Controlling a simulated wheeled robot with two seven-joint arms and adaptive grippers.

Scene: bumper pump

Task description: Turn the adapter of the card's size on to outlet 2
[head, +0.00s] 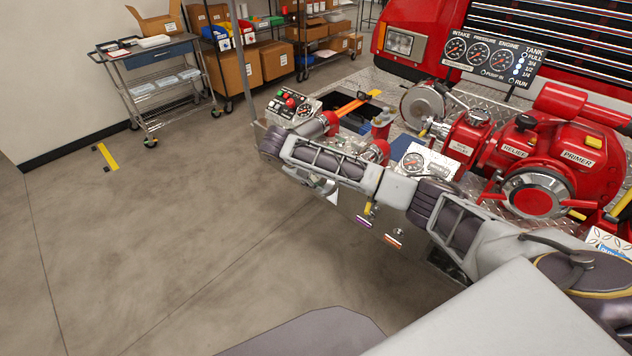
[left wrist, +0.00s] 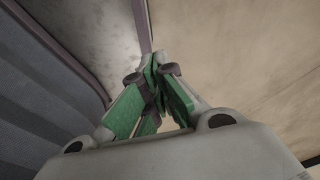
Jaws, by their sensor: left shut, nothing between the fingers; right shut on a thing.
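My right arm crosses in front of the pump panel. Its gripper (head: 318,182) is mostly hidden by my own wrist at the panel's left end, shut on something. A silvery round piece shows below the wrist; I cannot tell whether it is an adapter or an outlet fitting. Purple (head: 362,222) and orange (head: 393,241) labels sit on the panel front, beside a yellow handle (head: 369,209). Outlet numbers cannot be read. A white card with blue print (head: 608,242) is partly visible at the right edge. My left gripper (left wrist: 155,68) is shut and empty over bare floor.
Red pump housing (head: 538,185) and a gauge board (head: 492,57) stand right of the panel. A control box (head: 292,108) and an open recess (head: 357,112) lie behind my right arm. A cart (head: 155,80) and shelves stand farther back.

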